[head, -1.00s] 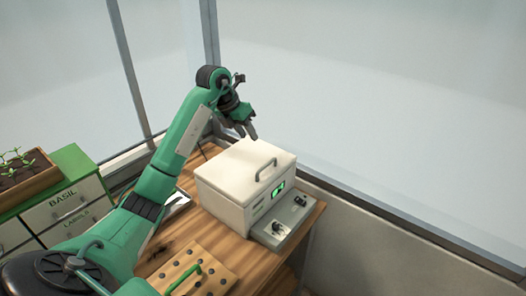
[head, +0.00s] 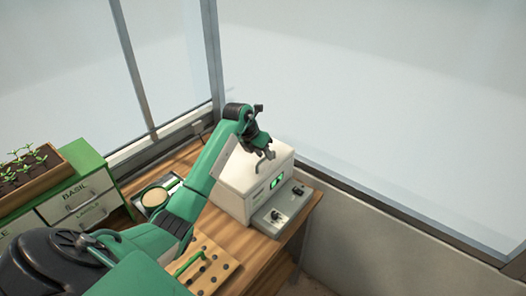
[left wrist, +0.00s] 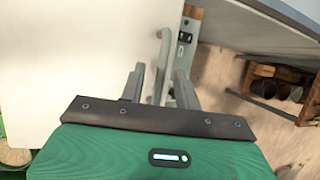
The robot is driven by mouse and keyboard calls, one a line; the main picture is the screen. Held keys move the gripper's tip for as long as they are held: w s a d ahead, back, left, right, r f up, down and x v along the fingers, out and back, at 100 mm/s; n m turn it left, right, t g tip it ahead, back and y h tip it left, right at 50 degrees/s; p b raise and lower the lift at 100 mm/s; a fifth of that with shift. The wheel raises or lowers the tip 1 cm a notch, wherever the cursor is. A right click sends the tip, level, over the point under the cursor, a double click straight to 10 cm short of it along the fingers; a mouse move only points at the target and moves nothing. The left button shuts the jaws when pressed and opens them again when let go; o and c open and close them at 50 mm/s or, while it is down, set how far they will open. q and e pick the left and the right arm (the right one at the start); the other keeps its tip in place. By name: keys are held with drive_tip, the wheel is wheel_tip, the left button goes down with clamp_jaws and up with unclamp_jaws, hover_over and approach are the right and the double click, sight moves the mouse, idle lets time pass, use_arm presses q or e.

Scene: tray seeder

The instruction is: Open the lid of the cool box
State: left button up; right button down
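The cool box (head: 241,203) is a white box with a flat lid (head: 281,152), which is down, on the wooden table. A green display shows on its front. My left gripper (head: 264,157) is over the lid near the grey lid handle. In the left wrist view the handle (left wrist: 163,60) lies beyond and roughly between the two spread fingers (left wrist: 157,90). The fingers look open, and no grip on the handle shows. In the head view my arm and gripper hide part of the lid and handle. My right gripper is out of view.
A grey control panel (head: 284,208) with knobs sits in front of the box. A holed wooden board (head: 219,256) with a green handle lies on the table. A drawer unit (head: 92,187) with a seedling tray (head: 37,188) stands left. Window walls are behind.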

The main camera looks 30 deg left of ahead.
use_arm(q)
drive_tip(key=shift+s, duration=0.1)
clamp_jaws()
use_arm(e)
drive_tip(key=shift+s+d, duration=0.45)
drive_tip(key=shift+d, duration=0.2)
use_arm(q)
drive_tip(key=shift+r, duration=0.1)
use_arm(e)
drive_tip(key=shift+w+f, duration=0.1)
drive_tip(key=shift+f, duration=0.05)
